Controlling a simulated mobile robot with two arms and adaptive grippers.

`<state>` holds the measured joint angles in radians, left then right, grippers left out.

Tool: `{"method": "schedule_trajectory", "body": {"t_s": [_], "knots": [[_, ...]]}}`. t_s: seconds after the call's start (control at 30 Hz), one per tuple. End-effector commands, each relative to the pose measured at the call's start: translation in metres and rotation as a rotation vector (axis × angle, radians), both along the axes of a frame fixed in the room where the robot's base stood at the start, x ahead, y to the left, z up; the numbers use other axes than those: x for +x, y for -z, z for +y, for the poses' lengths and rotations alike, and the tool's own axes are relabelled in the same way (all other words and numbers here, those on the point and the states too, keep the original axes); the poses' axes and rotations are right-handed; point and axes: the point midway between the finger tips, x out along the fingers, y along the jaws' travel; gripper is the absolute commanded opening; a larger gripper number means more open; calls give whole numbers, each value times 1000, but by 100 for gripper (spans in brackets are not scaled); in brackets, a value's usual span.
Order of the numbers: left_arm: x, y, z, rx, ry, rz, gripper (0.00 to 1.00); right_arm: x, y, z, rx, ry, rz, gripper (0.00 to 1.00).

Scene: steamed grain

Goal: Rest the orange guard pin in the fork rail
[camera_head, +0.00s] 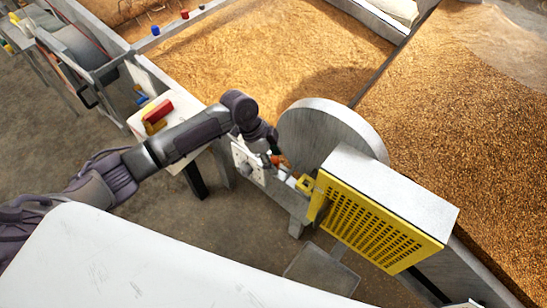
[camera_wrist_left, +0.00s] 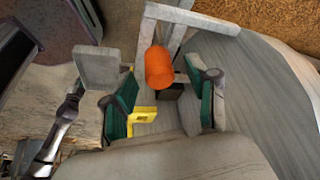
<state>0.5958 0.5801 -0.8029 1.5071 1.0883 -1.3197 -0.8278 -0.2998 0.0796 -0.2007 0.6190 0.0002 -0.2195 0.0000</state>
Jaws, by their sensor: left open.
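The orange guard pin (camera_wrist_left: 159,68) shows in the left wrist view as a short cylinder with its rounded end toward the camera. A little of its orange (camera_head: 284,161) shows in the head view. A pale metal frame with bars (camera_wrist_left: 190,16), which looks like the fork rail, lies just behind the pin. The pin's far end overlaps its bars; whether it rests in them I cannot tell. My left gripper (camera_wrist_left: 163,95) is open, its green-padded fingers either side of and below the pin, with gaps on both sides. My right gripper is not in view.
A yellow perforated guard box (camera_head: 375,222) and a round grey disc (camera_head: 333,125) stand right of my left gripper. A yellow block (camera_head: 305,184) is close by. A small white table (camera_head: 177,108) holds red and yellow pieces. Grain beds (camera_head: 260,55) lie behind.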

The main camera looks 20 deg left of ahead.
Motion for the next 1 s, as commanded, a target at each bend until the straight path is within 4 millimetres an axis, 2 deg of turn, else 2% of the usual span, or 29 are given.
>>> {"method": "schedule_trajectory", "body": {"t_s": [0.17,0.6,0.8,1.0], "knots": [[1,-16,7,1,-2,-5,58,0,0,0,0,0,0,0],[-6,-95,39,1,0,-3,58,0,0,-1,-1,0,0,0],[-7,-110,44,-1,0,-1,58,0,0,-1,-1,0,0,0],[-8,-111,45,-1,0,0,58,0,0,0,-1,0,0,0]]}}
